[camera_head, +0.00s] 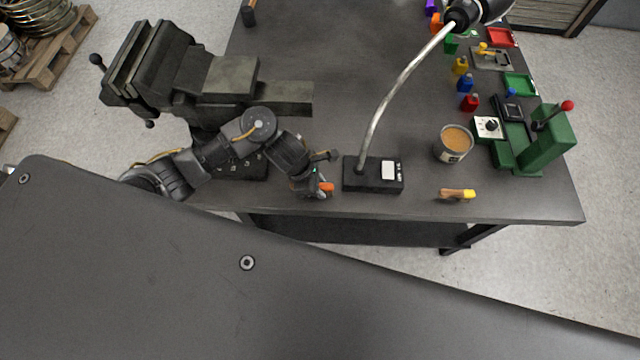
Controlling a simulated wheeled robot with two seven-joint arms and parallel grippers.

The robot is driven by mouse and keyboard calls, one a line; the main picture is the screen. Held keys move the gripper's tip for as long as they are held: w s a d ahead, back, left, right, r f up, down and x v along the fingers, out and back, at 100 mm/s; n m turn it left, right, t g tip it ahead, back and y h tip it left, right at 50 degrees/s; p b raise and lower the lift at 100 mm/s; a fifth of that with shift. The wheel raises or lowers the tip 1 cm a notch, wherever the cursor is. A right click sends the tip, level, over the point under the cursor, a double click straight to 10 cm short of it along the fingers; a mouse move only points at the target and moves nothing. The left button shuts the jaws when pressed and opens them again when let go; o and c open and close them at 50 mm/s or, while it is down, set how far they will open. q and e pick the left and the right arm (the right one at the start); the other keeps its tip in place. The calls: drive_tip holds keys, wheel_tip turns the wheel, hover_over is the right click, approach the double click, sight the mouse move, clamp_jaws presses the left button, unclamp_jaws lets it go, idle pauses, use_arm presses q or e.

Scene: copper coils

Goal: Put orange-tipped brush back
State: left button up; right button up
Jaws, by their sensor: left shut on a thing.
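The orange-tipped brush shows only as a small orange end (327,187) at my left gripper; the rest of it is hidden by the fingers or too small to make out. My left gripper (319,178) is shut on the brush, close to the table's front edge and just left of the black lamp base. A yellow-tipped brush (457,194) with a brown handle lies near the front edge, further right. A metal can (453,145) with an orange-tan top stands behind that brush. My right gripper is not in view.
The lamp base (373,174) carries a bent metal neck (404,80) rising to the upper right. A large vise (190,80) is at the left of the grey table (350,55). A green press (548,140) and several coloured bottles stand at the right. The middle back is clear.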

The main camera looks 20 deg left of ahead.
use_arm(q)
drive_tip(key=shift+f, duration=0.2)
drive_tip(key=o, duration=0.9)
drive_tip(key=shift+r, duration=0.1)
drive_tip(key=shift+o, duration=0.2)
drive_tip(key=shift+r, duration=0.2)
drive_tip(key=v, duration=1.2)
drive_tip(key=shift+f, duration=0.1)
